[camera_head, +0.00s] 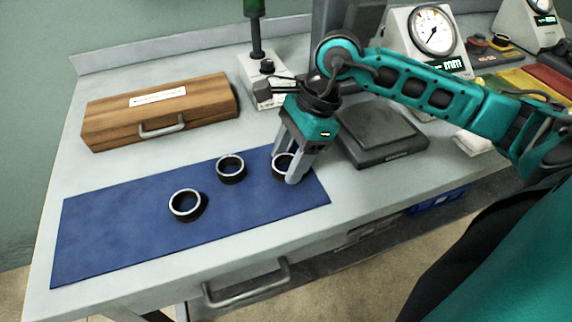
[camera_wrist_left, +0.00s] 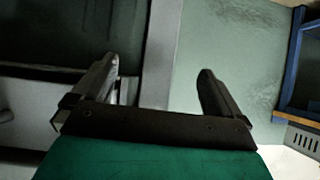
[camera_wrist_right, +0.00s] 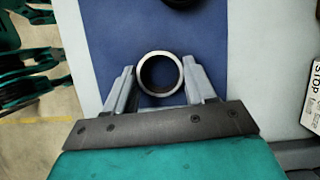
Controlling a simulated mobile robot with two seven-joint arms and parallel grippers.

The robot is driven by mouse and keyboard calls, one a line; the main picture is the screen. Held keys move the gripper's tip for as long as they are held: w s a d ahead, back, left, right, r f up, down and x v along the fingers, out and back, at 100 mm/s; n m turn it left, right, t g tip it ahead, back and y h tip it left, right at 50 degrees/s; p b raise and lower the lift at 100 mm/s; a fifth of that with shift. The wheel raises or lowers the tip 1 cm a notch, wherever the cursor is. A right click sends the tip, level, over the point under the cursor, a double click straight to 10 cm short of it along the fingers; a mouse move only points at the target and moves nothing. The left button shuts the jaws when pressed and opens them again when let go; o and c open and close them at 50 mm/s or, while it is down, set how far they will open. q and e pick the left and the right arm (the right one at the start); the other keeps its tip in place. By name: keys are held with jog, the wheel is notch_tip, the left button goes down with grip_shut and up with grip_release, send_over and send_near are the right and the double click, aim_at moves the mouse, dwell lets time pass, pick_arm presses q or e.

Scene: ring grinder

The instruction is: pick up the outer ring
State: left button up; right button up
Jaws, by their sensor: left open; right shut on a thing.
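Three dark rings with bright metal rims are on the blue mat (camera_head: 110,235). One ring (camera_head: 186,206) lies near the mat's middle, and another ring (camera_head: 231,168) lies behind it to the right. The third ring (camera_head: 280,164) is at the mat's right end, partly hidden by my right gripper (camera_head: 287,168). In the right wrist view this ring (camera_wrist_right: 160,74) sits between the two fingers, and my right gripper (camera_wrist_right: 160,88) is shut on it. I cannot tell whether it is lifted off the mat. My left gripper (camera_wrist_left: 157,85) is open and empty, away from the rings; it is not in the head view.
A wooden case (camera_head: 160,108) stands behind the mat. A stand with a green handle (camera_head: 254,40) is behind the rings. A dark flat plate (camera_head: 378,135) and a dial gauge (camera_head: 434,30) stand to the right. The mat's left part is clear.

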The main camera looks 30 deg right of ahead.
jog(key=c, duration=0.4)
notch_tip(320, 180, up, 20)
jog(key=shift+r+p, duration=0.1)
jog(key=shift+p, duration=1.05)
